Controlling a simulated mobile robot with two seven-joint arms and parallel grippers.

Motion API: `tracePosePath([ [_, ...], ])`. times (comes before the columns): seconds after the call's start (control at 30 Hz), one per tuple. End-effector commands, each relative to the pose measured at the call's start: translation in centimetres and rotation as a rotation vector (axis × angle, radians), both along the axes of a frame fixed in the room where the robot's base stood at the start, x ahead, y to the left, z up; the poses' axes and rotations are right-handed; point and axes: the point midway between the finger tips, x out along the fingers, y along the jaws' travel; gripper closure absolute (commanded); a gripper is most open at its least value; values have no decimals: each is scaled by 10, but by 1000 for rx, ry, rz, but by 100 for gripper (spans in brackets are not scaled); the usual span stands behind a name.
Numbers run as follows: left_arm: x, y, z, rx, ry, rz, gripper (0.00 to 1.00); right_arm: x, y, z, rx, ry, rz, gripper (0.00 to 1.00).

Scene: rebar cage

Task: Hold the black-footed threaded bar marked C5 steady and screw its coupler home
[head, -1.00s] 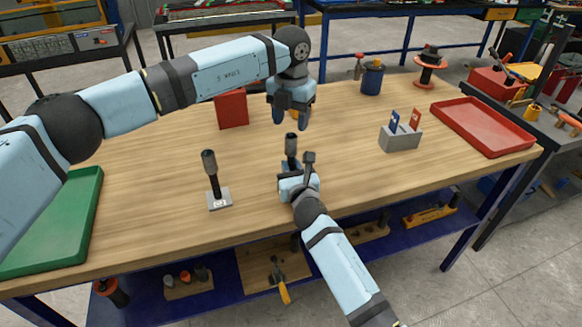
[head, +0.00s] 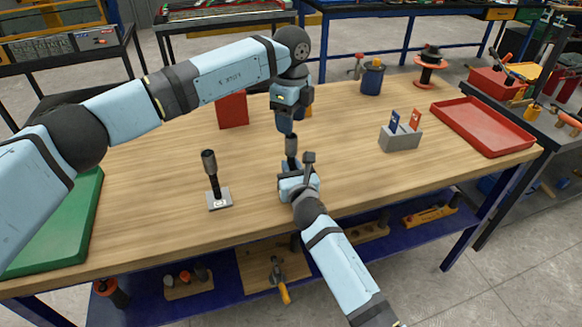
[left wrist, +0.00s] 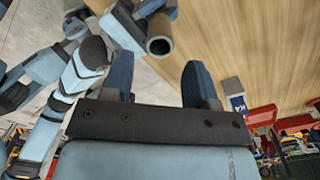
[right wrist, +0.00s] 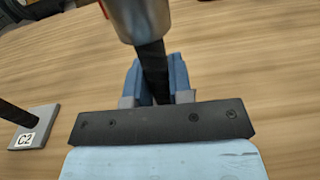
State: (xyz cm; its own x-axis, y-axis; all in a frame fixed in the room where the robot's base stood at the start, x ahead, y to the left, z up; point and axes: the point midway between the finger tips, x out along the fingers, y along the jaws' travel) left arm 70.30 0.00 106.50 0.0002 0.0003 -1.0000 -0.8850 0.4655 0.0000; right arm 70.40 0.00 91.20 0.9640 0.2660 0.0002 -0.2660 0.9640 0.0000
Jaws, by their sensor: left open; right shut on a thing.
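A dark threaded bar (right wrist: 152,75) stands upright, with a grey cylindrical coupler (head: 291,146) at its top. My right gripper (right wrist: 160,62) is shut on the bar below the coupler, which shows large in the right wrist view (right wrist: 140,15). The bar's foot and any C5 mark are hidden. My left gripper (head: 285,130) is open, pointing down just above the coupler. In the left wrist view the coupler's open round end (left wrist: 160,46) shows between and beyond the two spread blue fingers (left wrist: 160,72); I see no contact.
A second bar with a coupler (head: 211,172) stands left on a grey foot marked C2 (right wrist: 36,128). A red box (head: 232,109) stands behind. A grey holder with blue and red cards (head: 400,138) and a red tray (head: 484,126) are right. A green tray (head: 70,225) is left.

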Motion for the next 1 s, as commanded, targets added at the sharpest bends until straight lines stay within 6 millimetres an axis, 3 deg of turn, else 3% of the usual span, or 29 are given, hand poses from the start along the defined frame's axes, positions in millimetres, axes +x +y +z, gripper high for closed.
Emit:
tracePosePath([
  [0.53,0,0,-8,0,1,14,47,0,0,-1,0,1,0,100],
  [1.0,0,0,-72,0,2,14,47,0,0,-1,0,1,0,100],
])
